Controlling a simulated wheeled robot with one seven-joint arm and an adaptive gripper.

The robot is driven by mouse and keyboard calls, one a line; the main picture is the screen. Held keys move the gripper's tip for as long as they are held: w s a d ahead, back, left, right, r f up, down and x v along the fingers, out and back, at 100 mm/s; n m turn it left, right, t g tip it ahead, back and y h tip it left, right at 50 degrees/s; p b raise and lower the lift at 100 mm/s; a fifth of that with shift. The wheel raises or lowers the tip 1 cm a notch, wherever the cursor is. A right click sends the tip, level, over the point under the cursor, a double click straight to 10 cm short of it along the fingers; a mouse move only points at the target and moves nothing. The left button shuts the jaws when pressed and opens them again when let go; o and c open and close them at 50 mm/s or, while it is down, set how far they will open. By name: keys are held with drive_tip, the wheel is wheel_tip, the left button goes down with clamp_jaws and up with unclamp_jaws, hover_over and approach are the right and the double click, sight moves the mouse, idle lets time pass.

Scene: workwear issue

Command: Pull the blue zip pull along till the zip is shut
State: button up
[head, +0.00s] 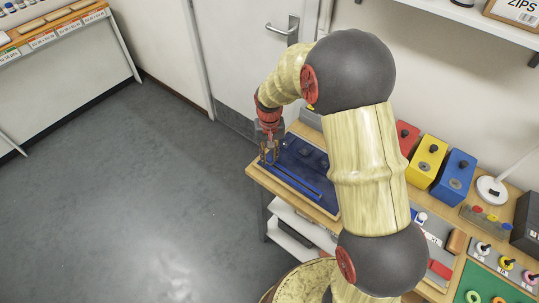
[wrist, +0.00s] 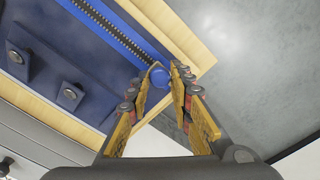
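The blue zip pull (wrist: 160,77) is a round knob at the near end of the zip in the wrist view. The zip (wrist: 115,34) is a dark toothed line on a bright blue strip, running away to the upper left. My gripper (wrist: 163,75) has its two yellow fingers on either side of the pull, seemingly touching it on both sides. In the head view my gripper (head: 268,156) is over the left end of the dark blue panel (head: 300,184); the pull is too small to make out there.
The panel lies on a wooden bench top (head: 258,176) whose edge is close to my gripper. Dark blue tabs with studs (wrist: 70,95) lie beside the zip. Red, yellow and blue boxes (head: 427,160) stand at the back right. Open floor (head: 150,190) lies left.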

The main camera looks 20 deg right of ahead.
clamp_jaws()
idle(0.3)
drive_tip(key=p, duration=0.4)
hover_over(316, 194)
drive_tip(key=shift+a, duration=0.1)
drive_tip(key=shift+o, duration=1.6)
unclamp_jaws()
drive_tip(key=shift+o, duration=0.7)
drive_tip(key=shift+o, duration=0.3)
